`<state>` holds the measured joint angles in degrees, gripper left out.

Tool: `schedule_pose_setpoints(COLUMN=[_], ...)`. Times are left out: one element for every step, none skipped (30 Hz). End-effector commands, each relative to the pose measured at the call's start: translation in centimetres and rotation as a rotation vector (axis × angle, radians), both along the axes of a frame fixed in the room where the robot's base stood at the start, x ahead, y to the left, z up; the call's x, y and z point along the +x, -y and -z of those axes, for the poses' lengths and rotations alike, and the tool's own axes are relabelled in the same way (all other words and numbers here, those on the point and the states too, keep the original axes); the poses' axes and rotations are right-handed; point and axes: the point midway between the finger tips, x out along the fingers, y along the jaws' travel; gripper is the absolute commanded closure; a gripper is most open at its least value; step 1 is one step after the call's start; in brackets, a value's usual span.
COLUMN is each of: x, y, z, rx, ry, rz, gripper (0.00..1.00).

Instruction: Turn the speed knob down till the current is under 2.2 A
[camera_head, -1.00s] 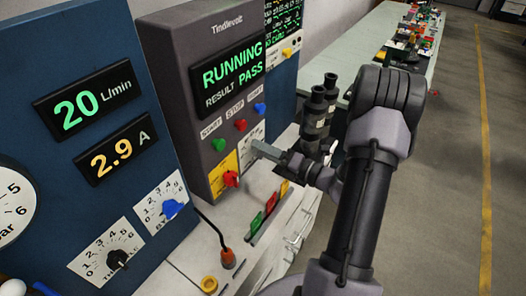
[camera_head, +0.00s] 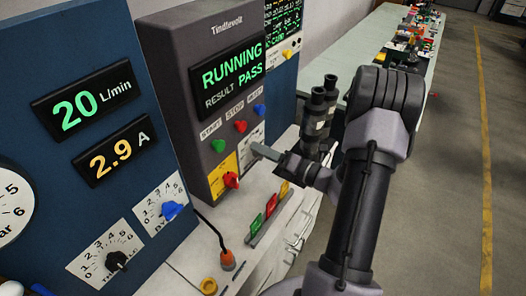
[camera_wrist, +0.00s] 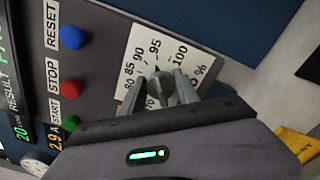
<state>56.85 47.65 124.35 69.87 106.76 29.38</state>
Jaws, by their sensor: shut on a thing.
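The speed knob (camera_wrist: 161,88) is a grey knob on a white dial plate (camera_wrist: 136,60) marked from about 70 to 100 %, in the wrist view. My gripper (camera_wrist: 160,92) has one finger on each side of it and is shut on it. In the head view my gripper (camera_head: 264,151) reaches the dial on the grey console and hides the knob. The current display (camera_head: 114,151) reads 2.9 A in orange. The knob's exact setting is hard to read.
The flow display (camera_head: 78,109) reads 20 L/min. The console screen (camera_head: 231,77) shows RUNNING and RESULT PASS. Green, red and blue buttons and a red knob (camera_head: 231,180) on a yellow plate sit close to my gripper.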

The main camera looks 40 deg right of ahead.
Motion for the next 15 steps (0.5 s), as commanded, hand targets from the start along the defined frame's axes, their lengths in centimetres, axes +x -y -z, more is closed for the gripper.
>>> schedule_pose_setpoints(x=[0.01, 0.01, 0.02, 0.02, 0.01, 0.01, 0.01, -0.01, -0.01, -0.01, -0.02, -0.02, -0.03, -0.03, -0.03], y=[-0.02, -0.02, -0.04, -0.04, -0.06, -0.07, -0.07, -0.08, -0.09, -0.10, -0.11, -0.13, -0.14, -0.14, -0.15], z=[0.08, 0.08, 0.09, 0.11, 0.11, 0.10, 0.10, 0.09, 0.08, 0.07, 0.07, 0.08, 0.08, 0.07, 0.06], rx=[-0.023, -0.041, -0.067, -0.087, -0.106, -0.134, -0.154, -0.173, -0.200, -0.218, -0.236, -0.260, -0.276, -0.292, -0.312], ry=[0.009, 0.015, 0.024, 0.031, 0.038, 0.047, 0.054, 0.061, 0.070, 0.077, 0.083, 0.091, 0.096, 0.102, 0.109], rz=[-0.001, -0.001, -0.001, -0.001, -0.001, -0.001, -0.001, -0.001, -0.001, -0.001, -0.001, -0.002, -0.002, -0.002, -0.002], gripper=[1.00, 1.00, 1.00, 1.00, 1.00, 1.00, 1.00, 1.00, 1.00, 1.00, 1.00, 1.00, 1.00, 1.00, 1.00])
